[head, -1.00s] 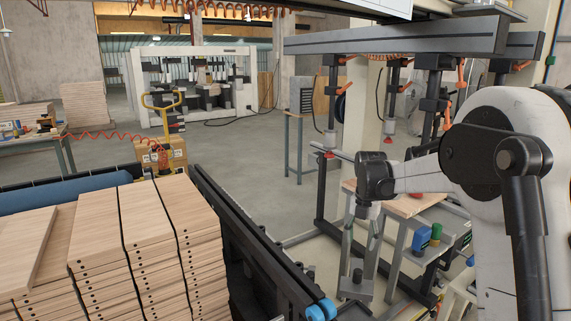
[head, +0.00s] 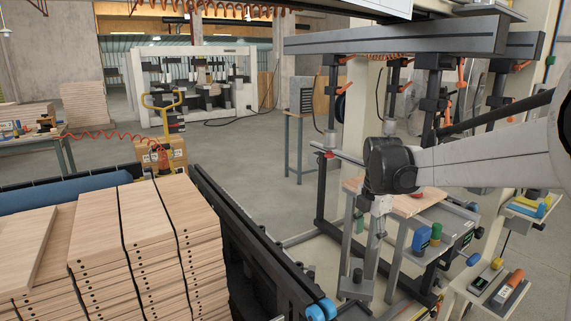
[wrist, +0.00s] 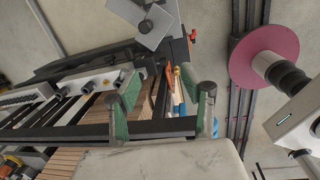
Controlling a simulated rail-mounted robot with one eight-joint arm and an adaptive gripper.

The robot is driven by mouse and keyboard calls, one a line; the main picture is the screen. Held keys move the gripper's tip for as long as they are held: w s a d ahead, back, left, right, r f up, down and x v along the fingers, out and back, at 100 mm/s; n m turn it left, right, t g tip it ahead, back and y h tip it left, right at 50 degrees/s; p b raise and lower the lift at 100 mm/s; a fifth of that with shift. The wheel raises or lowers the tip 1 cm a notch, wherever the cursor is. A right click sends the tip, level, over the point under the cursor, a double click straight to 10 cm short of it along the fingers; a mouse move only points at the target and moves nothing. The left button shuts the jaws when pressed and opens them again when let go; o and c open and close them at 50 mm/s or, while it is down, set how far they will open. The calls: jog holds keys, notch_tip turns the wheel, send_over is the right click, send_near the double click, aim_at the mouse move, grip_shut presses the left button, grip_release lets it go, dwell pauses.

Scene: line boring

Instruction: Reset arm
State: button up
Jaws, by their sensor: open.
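My gripper (head: 376,234) hangs below my wrist at the right of the head view, in front of the boring machine's work table. In the wrist view, its two fingers with green pads (wrist: 164,108) stand well apart. Nothing shows between them, so it is open and empty. A wooden board (head: 412,204) lies on the machine table behind my wrist, partly hidden by it. Stacks of wooden boards (head: 142,216) with holes in their ends stand at the lower left, clear of my gripper.
A dark conveyor rail (head: 238,226) with a blue end cap runs beside the stacks. The machine's grey overhead beam (head: 400,38) and clamps are close to my arm. A shelf with tools (head: 497,285) stands at lower right. Open floor lies behind the stacks.

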jog(key=s+a+r+m+t, duration=0.1)
jog(key=s+r+m+t, duration=0.15)
jog(key=s+m, duration=0.45)
jog(key=s+r+m+t, duration=0.1)
jog(key=s+r+m, duration=0.3)
jog(key=s, duration=0.6)
jog(key=s+f+m+t, duration=0.2)
jog(key=s+f+m, duration=0.3)
jog(key=s+m, duration=0.7)
jog(key=shift+s+a+f+m, duration=0.15)
jog(key=shift+s+a+m, duration=0.2)
jog(key=shift+s, duration=0.25)
